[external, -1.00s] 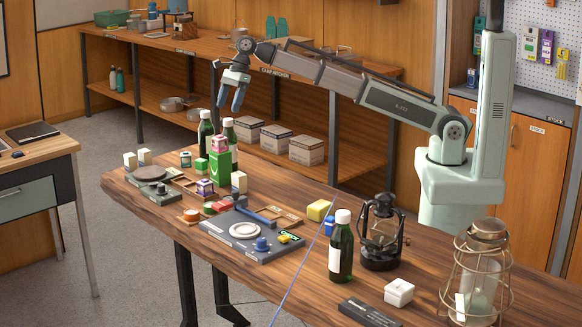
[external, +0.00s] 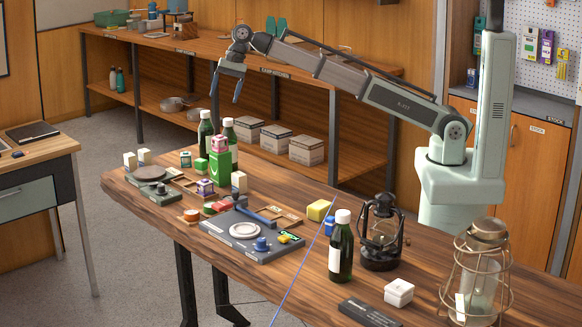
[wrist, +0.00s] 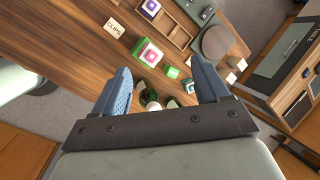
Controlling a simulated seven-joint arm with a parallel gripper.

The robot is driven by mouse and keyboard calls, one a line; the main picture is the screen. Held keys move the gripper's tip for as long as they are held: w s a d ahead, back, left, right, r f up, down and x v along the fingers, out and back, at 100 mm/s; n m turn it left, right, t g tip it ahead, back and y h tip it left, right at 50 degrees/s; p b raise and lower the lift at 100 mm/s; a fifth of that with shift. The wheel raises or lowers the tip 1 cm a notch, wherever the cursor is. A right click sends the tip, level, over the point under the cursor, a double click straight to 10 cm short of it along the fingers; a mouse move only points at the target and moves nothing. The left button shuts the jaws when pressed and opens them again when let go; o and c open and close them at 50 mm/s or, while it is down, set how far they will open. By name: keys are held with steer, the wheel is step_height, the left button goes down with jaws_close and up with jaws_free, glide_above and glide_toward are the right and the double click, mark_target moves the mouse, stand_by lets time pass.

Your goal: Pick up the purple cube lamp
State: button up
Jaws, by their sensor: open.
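The purple cube lamp (external: 205,187) is a small purple-and-white cube on the wooden workbench, in front of the green box (external: 220,165). In the wrist view a purple-and-white cube (wrist: 151,7) shows at the top edge, beyond my fingers. My gripper (external: 226,89) is open and empty, high above the back of the bench and well apart from the lamp. In the wrist view my gripper (wrist: 162,75) has its two blue fingers spread. A pink-and-white cube (external: 219,143) sits on top of the green box.
Dark green bottles (external: 205,128) stand close behind the green box. A wooden tray (external: 280,215) and a grey device (external: 250,240) lie to the right of the lamp. A lone bottle (external: 341,250) and a black lantern (external: 382,235) stand farther right.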

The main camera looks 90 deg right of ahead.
steer(key=a+n, duration=0.2)
steer(key=n, duration=2.4)
glide_above(206, 180)
steer(key=s+d, duration=0.4)
step_height(206, 180, down, 16)
steer(key=r, duration=0.1)
steer(key=x, duration=0.8)
steer(key=shift+a+f, duration=0.2)
steer(key=shift+f, duration=0.15)
steer(key=shift+w+x, duration=0.2)
steer(key=shift+x, duration=1.15)
steer(key=shift+w+x, duration=0.15)
steer(key=shift+x, duration=1.2)
steer(key=shift+r, duration=0.15)
steer(key=c, duration=1.1)
